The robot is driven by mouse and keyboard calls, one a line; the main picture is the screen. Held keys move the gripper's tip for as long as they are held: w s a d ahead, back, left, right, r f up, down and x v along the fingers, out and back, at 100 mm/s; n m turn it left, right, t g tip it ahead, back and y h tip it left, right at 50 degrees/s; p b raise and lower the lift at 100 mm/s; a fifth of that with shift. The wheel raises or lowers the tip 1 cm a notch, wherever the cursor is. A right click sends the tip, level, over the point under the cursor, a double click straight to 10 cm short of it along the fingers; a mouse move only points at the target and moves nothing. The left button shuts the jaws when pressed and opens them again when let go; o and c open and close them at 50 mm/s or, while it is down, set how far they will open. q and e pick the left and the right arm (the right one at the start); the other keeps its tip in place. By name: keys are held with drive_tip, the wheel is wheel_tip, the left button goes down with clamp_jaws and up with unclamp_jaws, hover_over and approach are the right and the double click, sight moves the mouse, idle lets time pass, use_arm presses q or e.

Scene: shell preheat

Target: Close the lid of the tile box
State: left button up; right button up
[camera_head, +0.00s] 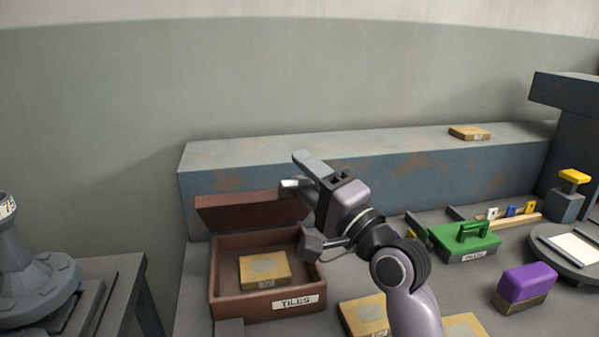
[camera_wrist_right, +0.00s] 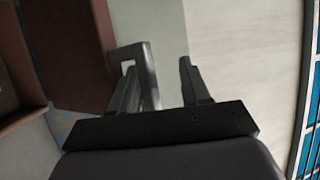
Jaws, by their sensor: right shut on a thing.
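The brown tile box (camera_head: 228,306), labelled TILES, stands on the bench with its brown lid (camera_head: 250,212) raised at the back. A tan tile (camera_head: 265,271) lies inside the box. My right gripper (camera_head: 305,174) is above the box's right rear, at the lid's right side. It is shut on the grey lid handle (camera_head: 290,184). In the right wrist view, the looped handle (camera_wrist_right: 146,66) lies at the fingers of the right gripper (camera_wrist_right: 160,85), beside the brown lid (camera_wrist_right: 72,50). My left gripper is not in view.
A blue rusty ledge (camera_head: 420,169) runs behind the box, with a tan tile (camera_head: 469,132) on top. Tan blocks (camera_head: 362,317) lie in front of my right arm. A green case (camera_head: 464,243) and a purple block (camera_head: 525,287) stand farther right.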

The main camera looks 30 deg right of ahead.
drive_tip(key=shift+s+d+f+b, duration=0.25)
drive_tip(key=shift+s+f, duration=0.15)
drive_tip(key=shift+s, duration=0.2)
drive_tip(key=shift+s+d+f+b, duration=0.2)
drive_tip(key=shift+s+f+b, duration=0.15)
drive_tip(key=shift+s, duration=0.2)
drive_tip(key=shift+s+d+f+b, duration=0.25)
drive_tip(key=shift+s+f, duration=0.15)
drive_tip(key=shift+s, duration=0.2)
drive_tip(key=shift+s+d+f+b, duration=0.3)
drive_tip(key=shift+s+f, duration=0.15)
drive_tip(key=shift+s, duration=0.15)
drive_tip(key=shift+s+d+f+b, duration=0.15)
drive_tip(key=shift+s+f+b, duration=0.1)
drive_tip(key=shift+s+f, duration=0.3)
drive_tip(key=shift+r, duration=0.1)
